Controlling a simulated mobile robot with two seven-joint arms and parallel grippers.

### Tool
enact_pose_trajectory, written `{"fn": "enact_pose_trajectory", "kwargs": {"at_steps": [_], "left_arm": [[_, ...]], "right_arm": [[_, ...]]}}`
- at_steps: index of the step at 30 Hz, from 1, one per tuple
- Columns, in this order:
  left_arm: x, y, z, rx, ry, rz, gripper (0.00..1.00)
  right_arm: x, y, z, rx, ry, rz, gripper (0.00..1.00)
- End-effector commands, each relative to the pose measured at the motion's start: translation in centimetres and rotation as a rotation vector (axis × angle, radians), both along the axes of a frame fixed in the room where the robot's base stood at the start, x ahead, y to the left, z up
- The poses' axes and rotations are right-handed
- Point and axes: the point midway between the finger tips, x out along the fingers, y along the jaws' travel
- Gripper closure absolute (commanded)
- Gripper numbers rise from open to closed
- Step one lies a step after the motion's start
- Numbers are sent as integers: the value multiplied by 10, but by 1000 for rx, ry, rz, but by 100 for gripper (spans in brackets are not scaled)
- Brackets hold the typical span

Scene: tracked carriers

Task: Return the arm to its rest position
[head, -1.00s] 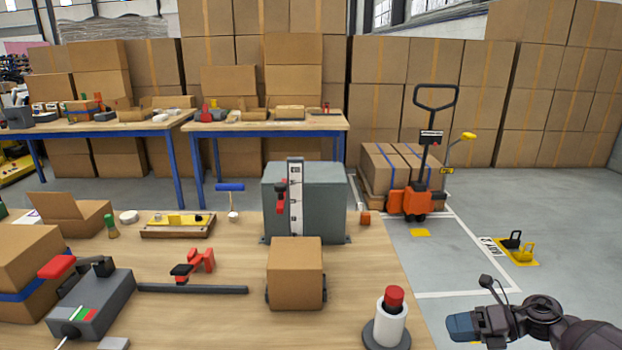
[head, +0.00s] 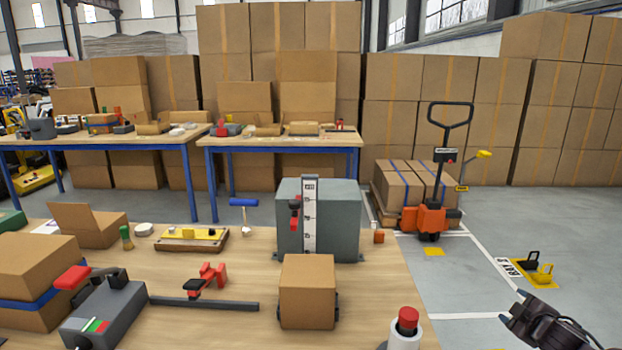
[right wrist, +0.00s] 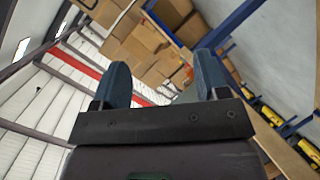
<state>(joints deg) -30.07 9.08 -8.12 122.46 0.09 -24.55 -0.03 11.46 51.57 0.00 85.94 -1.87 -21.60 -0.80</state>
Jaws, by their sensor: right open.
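My right gripper shows in the right wrist view (right wrist: 165,85) with its two blue fingers apart and nothing between them. In the head view only part of my right arm shows at the lower right, right of the workbench (head: 370,285), over the floor. The fingertips are not clear there. My left gripper is in neither view.
On the workbench stand a cardboard box (head: 307,290), a grey block with a scale (head: 340,215), a red-topped white cylinder (head: 405,330) and a grey device with a red handle (head: 105,310). An orange pallet truck (head: 430,215) stands behind.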

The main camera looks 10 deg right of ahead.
Motion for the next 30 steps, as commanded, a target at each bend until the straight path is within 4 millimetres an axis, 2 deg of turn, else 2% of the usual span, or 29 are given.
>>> {"fn": "enact_pose_trajectory", "kwargs": {"at_steps": [2,3,8,14,18,21,24,30], "left_arm": [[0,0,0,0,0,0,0],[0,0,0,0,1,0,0],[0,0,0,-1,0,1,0],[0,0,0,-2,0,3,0],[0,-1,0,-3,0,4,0],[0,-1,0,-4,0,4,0],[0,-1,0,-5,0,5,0],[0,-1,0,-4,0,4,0]], "right_arm": [[-8,-2,-13,60,40,-60,32],[-17,10,-27,76,51,-46,32],[-50,49,-67,147,90,-19,32],[-110,117,-119,279,146,4,32],[-166,176,-148,407,182,6,32],[-207,220,-158,506,197,-6,32],[-243,257,-159,599,202,-30,32],[-289,305,-147,731,192,-83,32]]}}
